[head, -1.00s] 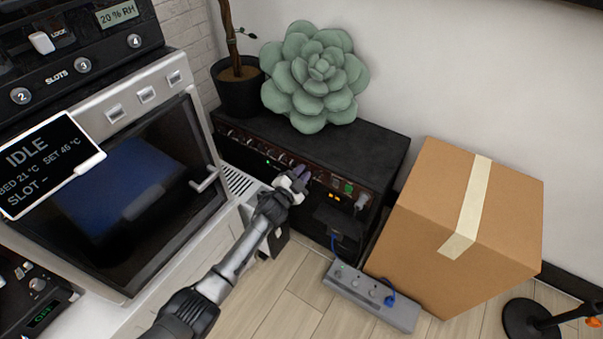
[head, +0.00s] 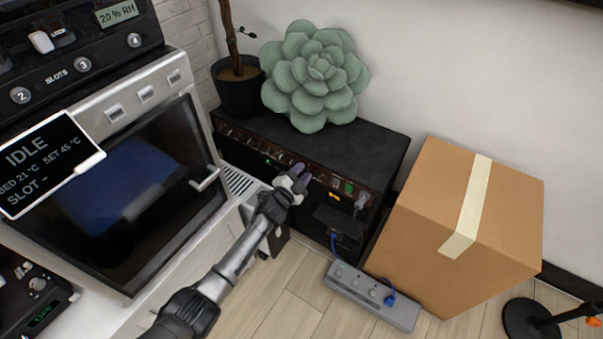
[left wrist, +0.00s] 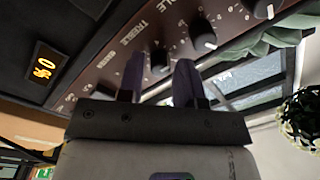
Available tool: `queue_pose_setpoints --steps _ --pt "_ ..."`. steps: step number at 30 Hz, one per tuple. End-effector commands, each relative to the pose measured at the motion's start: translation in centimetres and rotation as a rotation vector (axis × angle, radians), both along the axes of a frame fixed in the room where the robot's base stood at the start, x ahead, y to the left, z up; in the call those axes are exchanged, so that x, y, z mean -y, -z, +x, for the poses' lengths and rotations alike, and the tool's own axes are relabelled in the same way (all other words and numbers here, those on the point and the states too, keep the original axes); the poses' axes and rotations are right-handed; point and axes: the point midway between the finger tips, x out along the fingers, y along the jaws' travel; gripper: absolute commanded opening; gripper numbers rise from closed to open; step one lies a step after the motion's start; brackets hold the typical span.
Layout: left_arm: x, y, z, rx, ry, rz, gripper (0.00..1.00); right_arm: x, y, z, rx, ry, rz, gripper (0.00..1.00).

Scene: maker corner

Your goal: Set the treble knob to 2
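The black amplifier (head: 345,142) stands on the floor against the wall, with a row of knobs along its front panel. My left gripper (head: 300,171) is at that panel, right of its middle. In the left wrist view, its two purple fingers (left wrist: 160,72) are apart. My right gripper is not in view.
Another knob (left wrist: 204,38) sits close by on the panel, and an orange display (left wrist: 46,62) glows at the left. A succulent (head: 318,75) stands on the amplifier. A cardboard box (head: 440,200) and a grey power strip (head: 370,298) are to the right. A glass-doored machine (head: 125,185) stands left.

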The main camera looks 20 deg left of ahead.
Motion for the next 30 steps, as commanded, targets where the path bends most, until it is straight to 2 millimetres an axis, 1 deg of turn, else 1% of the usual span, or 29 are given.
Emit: queue_pose_setpoints --steps 1,3,4,11,14,17,20,24,30 --pt "0.0 0.0 0.0 0.0 0.0 0.0 0.37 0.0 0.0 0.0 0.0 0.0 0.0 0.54" --pt "0.0 0.0 0.0 0.0 0.0 0.0 0.44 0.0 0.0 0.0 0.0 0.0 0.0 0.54" --pt "0.0 0.0 0.0 0.0 0.0 0.0 0.46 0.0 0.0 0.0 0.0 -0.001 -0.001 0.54" --pt "0.0 0.0 -0.1 0.0 0.0 0.0 0.46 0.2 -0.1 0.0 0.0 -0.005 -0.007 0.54" --pt "-0.1 -0.2 -0.5 0.0 0.0 0.0 0.46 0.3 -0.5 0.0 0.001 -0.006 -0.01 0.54" --pt "-0.3 -0.2 -1.6 -0.002 0.0 -0.001 0.46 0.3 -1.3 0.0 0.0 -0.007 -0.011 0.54" --pt "-0.7 -0.3 -3.3 -0.003 0.0 0.001 0.46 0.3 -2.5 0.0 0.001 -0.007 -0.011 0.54" --pt "-1.3 -0.3 -6.1 -0.003 -0.001 0.001 0.46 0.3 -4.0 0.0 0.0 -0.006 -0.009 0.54" --pt "-2.0 0.0 -9.7 -0.002 0.0 -0.001 0.46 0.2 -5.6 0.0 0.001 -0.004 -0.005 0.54"
